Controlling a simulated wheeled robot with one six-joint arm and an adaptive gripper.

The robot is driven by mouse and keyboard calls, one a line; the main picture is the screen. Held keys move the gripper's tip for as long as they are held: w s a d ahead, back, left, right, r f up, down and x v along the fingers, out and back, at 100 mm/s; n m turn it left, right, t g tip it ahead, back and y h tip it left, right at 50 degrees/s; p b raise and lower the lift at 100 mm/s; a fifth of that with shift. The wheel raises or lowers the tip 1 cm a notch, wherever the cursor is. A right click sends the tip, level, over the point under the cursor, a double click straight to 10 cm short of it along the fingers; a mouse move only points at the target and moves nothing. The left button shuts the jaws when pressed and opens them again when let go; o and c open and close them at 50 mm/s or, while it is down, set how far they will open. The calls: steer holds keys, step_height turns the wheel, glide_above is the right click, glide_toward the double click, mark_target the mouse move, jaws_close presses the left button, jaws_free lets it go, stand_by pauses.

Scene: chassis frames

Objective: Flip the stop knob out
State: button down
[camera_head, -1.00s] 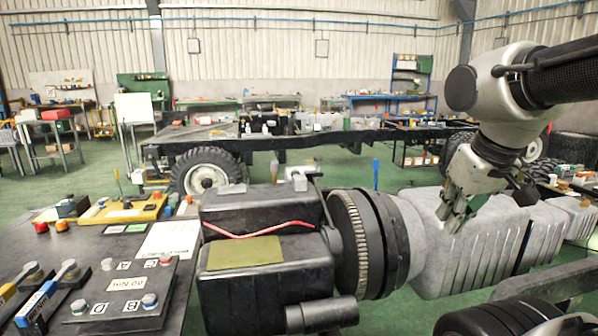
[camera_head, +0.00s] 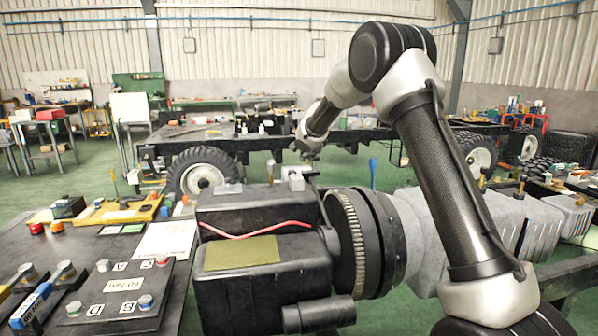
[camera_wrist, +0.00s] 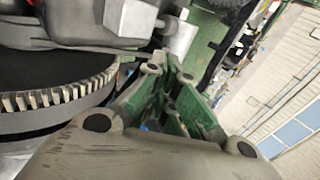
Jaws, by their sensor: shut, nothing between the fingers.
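My gripper (camera_head: 309,152) is at the far upper side of the black engine block (camera_head: 265,262), above a small light-grey metal block (camera_head: 295,176). In the wrist view, my shut, empty green-and-grey fingers (camera_wrist: 172,72) point toward the engine's edge, just below the light metal block (camera_wrist: 181,38). I cannot tell whether they touch it. I cannot pick out the stop knob for certain; it may be at this small block or hidden by my gripper.
The toothed ring (camera_head: 352,242) is right of the engine block; its teeth also show in the wrist view (camera_wrist: 60,95). A blue-handled part (camera_head: 372,173) stands behind the engine. A dark bench (camera_head: 110,252) with coloured caps is at left. Green floor lies beyond.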

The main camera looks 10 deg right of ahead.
steer(key=shift+w+a+f+m, duration=0.3)
steer(key=shift+w+a+f, duration=0.4)
steer(key=shift+f, duration=0.1)
steer(key=shift+f, duration=0.1)
steer(key=x, duration=0.9)
steer(key=shift+w+a+f, duration=0.1)
steer(key=shift+w+f, duration=0.15)
steer(key=shift+w, duration=0.05)
steer(key=shift+w, duration=0.1)
